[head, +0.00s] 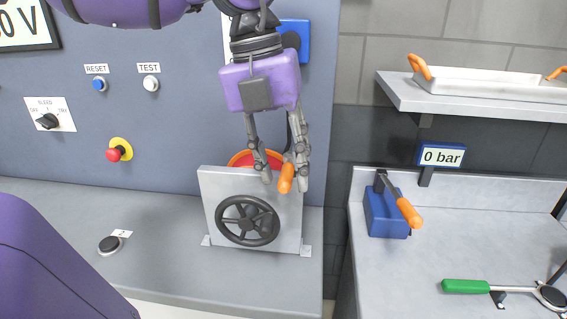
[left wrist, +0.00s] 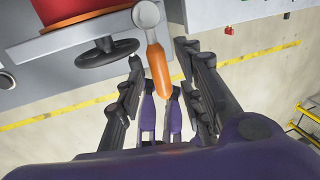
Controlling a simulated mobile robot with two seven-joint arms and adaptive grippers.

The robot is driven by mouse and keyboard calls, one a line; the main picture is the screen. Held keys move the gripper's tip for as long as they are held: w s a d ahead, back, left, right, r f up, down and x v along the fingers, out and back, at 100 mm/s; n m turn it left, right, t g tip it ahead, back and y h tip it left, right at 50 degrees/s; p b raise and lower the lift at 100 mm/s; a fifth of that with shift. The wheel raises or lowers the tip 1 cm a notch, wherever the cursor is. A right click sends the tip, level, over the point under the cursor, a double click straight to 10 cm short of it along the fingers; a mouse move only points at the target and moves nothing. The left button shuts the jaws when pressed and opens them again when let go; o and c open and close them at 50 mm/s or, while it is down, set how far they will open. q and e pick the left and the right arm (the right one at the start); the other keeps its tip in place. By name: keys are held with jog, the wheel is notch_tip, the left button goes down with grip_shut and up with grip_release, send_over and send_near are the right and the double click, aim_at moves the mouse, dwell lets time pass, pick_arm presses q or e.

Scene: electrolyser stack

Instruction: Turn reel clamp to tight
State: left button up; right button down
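The reel clamp is a lever with an orange handle (head: 286,178) at the upper right of a grey reel stand. In the left wrist view the orange handle (left wrist: 158,70) hangs from a round grey hub (left wrist: 147,14), slightly slanted. My left gripper (head: 284,184) points down at the stand, its fingers on either side of the handle. In the left wrist view the left gripper (left wrist: 160,52) is open, with gaps between the fingers and the handle. The clamp's hub is hidden behind the fingers in the head view. My right gripper is not in view.
A black handwheel (head: 247,220) sits on the stand's front plate (head: 215,185), close to the left of the clamp. A red reel (head: 240,158) shows behind the plate. A blue block with an orange-handled lever (head: 386,213) stands on the right bench. The left bench front is mostly clear.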

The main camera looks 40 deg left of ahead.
pick_arm(q)
jog(key=shift+f, duration=0.1)
jog(key=shift+c, duration=0.4)
jog(key=c, duration=0.5)
grip_shut()
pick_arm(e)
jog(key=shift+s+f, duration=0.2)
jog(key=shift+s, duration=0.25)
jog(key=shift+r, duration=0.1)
